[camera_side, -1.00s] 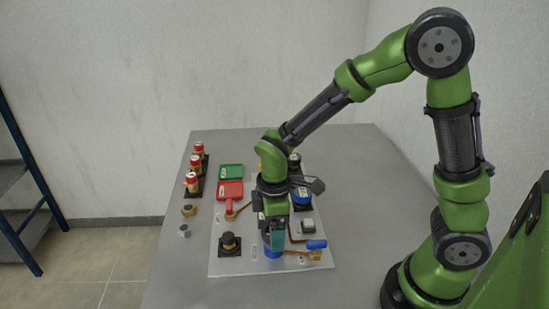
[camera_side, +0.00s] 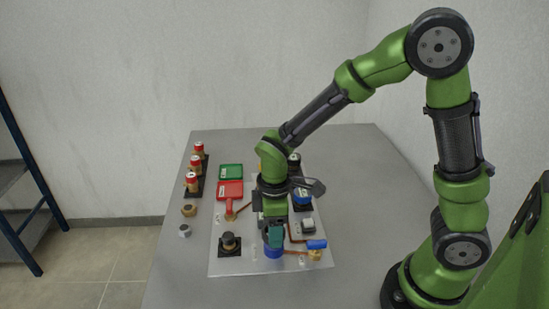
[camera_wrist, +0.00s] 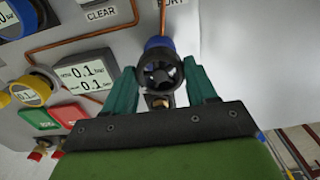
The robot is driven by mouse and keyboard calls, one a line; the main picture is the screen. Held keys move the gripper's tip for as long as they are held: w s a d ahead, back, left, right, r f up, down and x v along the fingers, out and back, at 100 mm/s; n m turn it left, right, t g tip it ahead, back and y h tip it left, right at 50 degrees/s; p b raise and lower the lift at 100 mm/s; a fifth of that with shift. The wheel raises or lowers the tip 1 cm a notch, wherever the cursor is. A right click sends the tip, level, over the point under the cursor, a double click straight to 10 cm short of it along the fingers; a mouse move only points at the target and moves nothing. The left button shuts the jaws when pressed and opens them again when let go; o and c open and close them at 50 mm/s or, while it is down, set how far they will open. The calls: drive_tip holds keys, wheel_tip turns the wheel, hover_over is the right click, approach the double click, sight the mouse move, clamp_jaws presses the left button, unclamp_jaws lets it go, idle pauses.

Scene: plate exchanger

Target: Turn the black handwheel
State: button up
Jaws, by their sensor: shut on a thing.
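The black handwheel (camera_wrist: 160,70) shows in the wrist view as a spoked wheel between the two teal fingers of my gripper (camera_wrist: 162,88). A blue body (camera_wrist: 160,44) is behind the wheel. My gripper is shut on the wheel, with one finger at each side of its rim. In the side view my gripper (camera_side: 274,238) points down over the blue body (camera_side: 273,253) at the front of the panel (camera_side: 240,265). The wheel itself is hidden there by the fingers.
A blue-handled brass valve (camera_side: 316,250) is close on the right of my gripper. A black knob (camera_side: 229,243) on a square base stands to the left. Red-topped cans (camera_side: 192,181) stand at the far left.

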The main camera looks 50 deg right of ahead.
drive_tip(key=m, duration=0.3)
drive_tip(key=shift+m, duration=0.4)
drive_tip(key=m, duration=0.4)
drive_tip(key=shift+a+m, duration=0.1)
drive_tip(key=shift+m, duration=0.2)
drive_tip(key=m, duration=0.3)
drive_tip(key=shift+r+m, duration=0.1)
drive_tip(key=shift+m, duration=2.1)
drive_tip(key=o, duration=1.1)
drive_tip(key=shift+c, duration=0.2)
wheel_tip(320, 180, up, 17)
